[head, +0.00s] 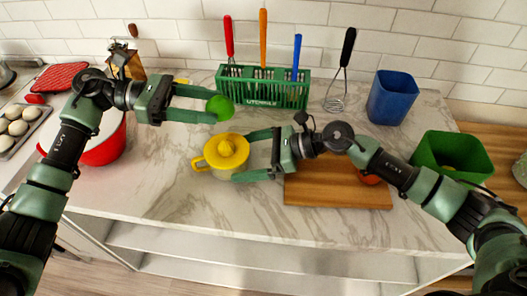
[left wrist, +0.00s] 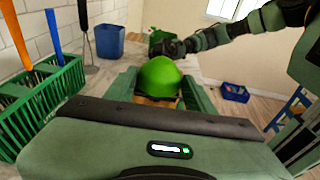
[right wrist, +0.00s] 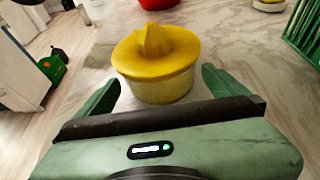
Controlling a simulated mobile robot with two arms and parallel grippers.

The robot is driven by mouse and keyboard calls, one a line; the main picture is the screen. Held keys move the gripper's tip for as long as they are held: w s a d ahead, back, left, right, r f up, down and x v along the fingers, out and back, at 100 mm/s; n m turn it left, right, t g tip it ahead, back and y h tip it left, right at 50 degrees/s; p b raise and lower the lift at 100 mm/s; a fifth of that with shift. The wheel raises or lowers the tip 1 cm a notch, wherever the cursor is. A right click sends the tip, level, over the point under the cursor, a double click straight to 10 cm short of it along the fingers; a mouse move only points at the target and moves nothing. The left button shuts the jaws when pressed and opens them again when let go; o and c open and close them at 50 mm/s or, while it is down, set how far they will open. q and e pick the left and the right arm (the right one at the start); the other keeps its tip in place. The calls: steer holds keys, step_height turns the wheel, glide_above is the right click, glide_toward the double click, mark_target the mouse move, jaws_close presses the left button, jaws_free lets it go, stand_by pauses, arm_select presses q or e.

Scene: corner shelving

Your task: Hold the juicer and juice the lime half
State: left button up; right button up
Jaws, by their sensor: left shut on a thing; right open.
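The yellow juicer (head: 221,152) stands upright on the marble counter, its ribbed cone on top and its handle to the left. It also shows in the right wrist view (right wrist: 156,60). My right gripper (head: 238,155) is open, with its fingers on either side of the juicer. The right wrist view (right wrist: 160,92) shows gaps between fingers and juicer. My left gripper (head: 214,106) is shut on the green lime half (head: 221,108), held above the counter behind the juicer. The lime's rounded skin shows in the left wrist view (left wrist: 159,77); its cut face is hidden.
A green utensil rack (head: 262,88) stands behind the lime. A red pot (head: 104,148) is at left. A wooden board (head: 338,190) lies right of the juicer, under my right arm. A blue bin (head: 391,98) and green bin (head: 452,157) stand at right. Counter in front of the juicer is clear.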

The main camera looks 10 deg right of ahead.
steer(key=shift+x, duration=2.6)
steer(key=c, duration=1.3)
steer(key=shift+o, duration=0.2)
steer(key=o, duration=1.3)
steer(key=shift+c, duration=0.2)
steer(key=c, duration=1.1)
